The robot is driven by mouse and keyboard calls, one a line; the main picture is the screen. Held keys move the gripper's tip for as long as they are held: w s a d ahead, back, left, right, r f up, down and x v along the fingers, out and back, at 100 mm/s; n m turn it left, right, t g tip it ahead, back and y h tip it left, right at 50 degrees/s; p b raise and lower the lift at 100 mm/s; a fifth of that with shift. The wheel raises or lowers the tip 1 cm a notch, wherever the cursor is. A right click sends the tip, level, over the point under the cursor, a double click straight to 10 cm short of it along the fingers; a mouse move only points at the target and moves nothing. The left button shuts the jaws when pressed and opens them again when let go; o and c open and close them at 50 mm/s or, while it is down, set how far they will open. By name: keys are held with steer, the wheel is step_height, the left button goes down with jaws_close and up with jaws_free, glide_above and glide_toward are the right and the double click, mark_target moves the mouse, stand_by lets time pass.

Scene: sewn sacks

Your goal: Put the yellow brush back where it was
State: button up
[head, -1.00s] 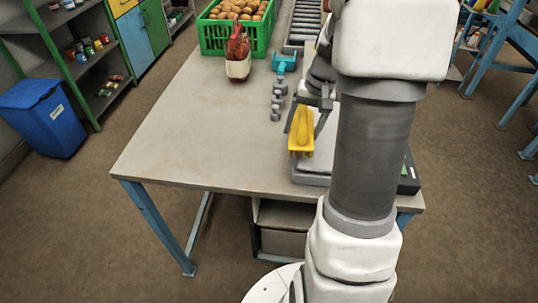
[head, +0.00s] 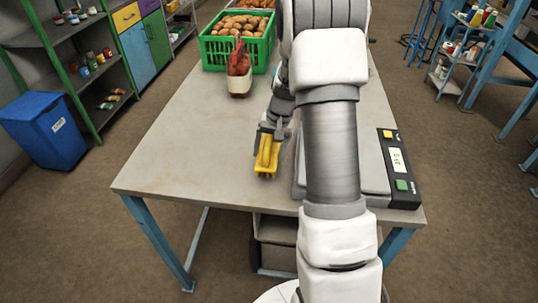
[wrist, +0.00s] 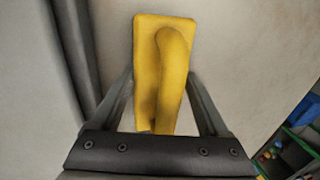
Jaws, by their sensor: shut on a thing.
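The yellow brush (head: 266,160) is in my gripper (head: 270,140), over the table to the left of the scale in the head view. In the wrist view the yellow brush (wrist: 163,65) shows its flat block and raised handle, between the two fingers of my gripper (wrist: 160,110). The gripper is shut on it. I cannot tell whether the brush touches the table top (head: 200,130) or hangs just above it. Its underside is hidden.
A scale (head: 376,170) with a dark display panel (head: 399,165) stands at the right front, partly behind my arm. A green crate (head: 213,52) of potatoes and a red hen-shaped thing in a pale holder (head: 239,68) stand farther back. The left of the table is clear.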

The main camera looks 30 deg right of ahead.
steer(key=shift+f, duration=0.9)
steer(key=o, duration=1.1)
steer(key=shift+c, duration=0.2)
